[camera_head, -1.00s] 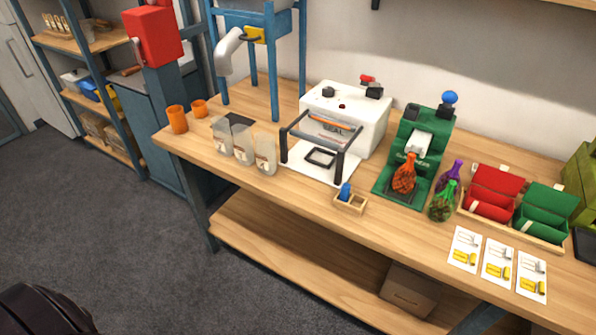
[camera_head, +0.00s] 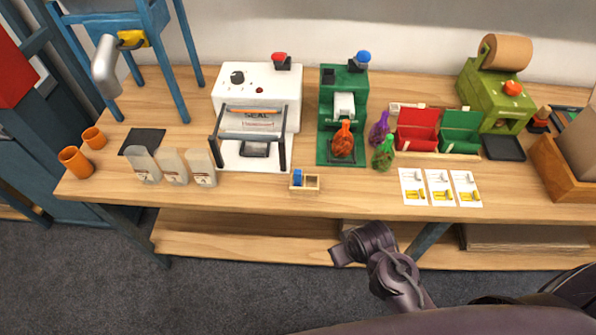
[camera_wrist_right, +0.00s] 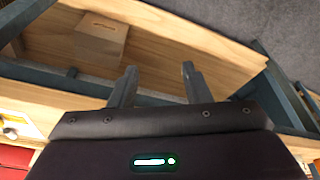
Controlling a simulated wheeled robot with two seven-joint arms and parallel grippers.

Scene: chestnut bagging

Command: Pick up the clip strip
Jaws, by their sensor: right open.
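I cannot pick out a clip strip for certain. A red bin (camera_head: 417,130) and a green bin (camera_head: 460,131) stand side by side on the bench; their contents are too small to tell. Three cards (camera_head: 440,187) with white and yellow pictures lie in front of them. My dark right arm (camera_head: 372,240) is in front of the bench in the head view, apart from these things. In the right wrist view my right gripper (camera_wrist_right: 158,85) is open and empty, pointing toward the bench's lower shelf. My left gripper is not in view.
A green machine (camera_head: 328,120) with an orange net bag (camera_head: 343,140), a white sealer (camera_head: 257,95) and a small wooden box (camera_head: 305,184) stand on the bench. A cardboard box (camera_wrist_right: 97,38) is on the lower shelf. The bench's front edge lies between arm and bins.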

